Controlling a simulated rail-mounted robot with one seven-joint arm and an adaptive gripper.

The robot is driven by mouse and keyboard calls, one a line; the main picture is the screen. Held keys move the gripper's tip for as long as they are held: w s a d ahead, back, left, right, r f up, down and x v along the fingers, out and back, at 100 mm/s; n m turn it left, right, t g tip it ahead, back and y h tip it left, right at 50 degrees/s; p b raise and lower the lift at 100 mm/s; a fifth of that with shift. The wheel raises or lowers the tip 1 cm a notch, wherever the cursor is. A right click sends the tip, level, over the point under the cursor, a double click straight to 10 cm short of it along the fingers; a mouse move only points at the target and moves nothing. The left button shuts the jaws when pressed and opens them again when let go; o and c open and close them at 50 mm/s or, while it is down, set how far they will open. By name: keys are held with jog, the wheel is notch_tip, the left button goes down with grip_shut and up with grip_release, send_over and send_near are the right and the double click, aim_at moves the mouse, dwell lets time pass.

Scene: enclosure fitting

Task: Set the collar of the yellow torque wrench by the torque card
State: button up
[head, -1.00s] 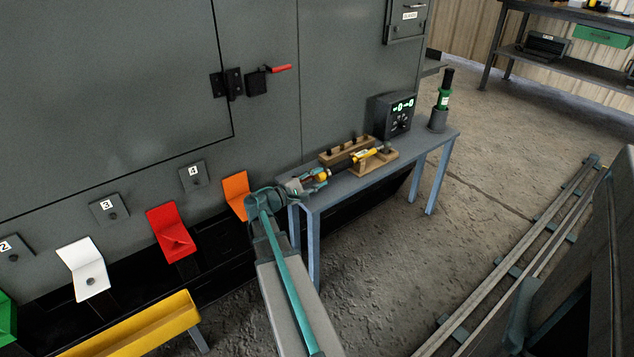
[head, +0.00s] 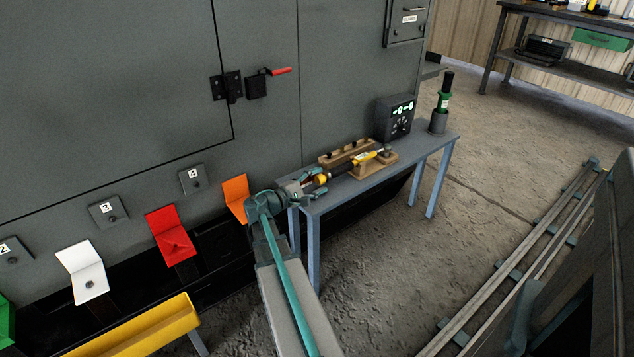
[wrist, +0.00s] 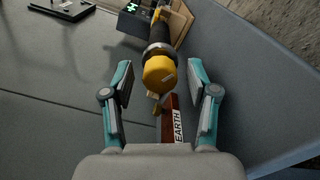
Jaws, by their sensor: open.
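The yellow torque wrench (head: 365,157) lies in a wooden cradle (head: 389,160) on the narrow bench. Its black handle points towards my gripper and ends in a yellow collar (head: 321,179). In the wrist view the yellow collar (wrist: 159,74) faces me, with the black grip (wrist: 157,37) behind it. My gripper (head: 319,184) is open at this end. Its fingers stand on either side of the collar, with a gap on each side in the wrist view. A red tag marked EARTH (wrist: 174,120) shows below the collar. I cannot make out a torque card.
A dark box with green digits (head: 396,117) and a green-and-black tool in a holder (head: 440,110) stand at the bench's far end. The grey enclosure wall (head: 350,70) rises behind. Coloured brackets, including an orange one (head: 236,197), are left of the bench (head: 400,172).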

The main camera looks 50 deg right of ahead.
jog(key=v, duration=1.2)
dwell(0.3)
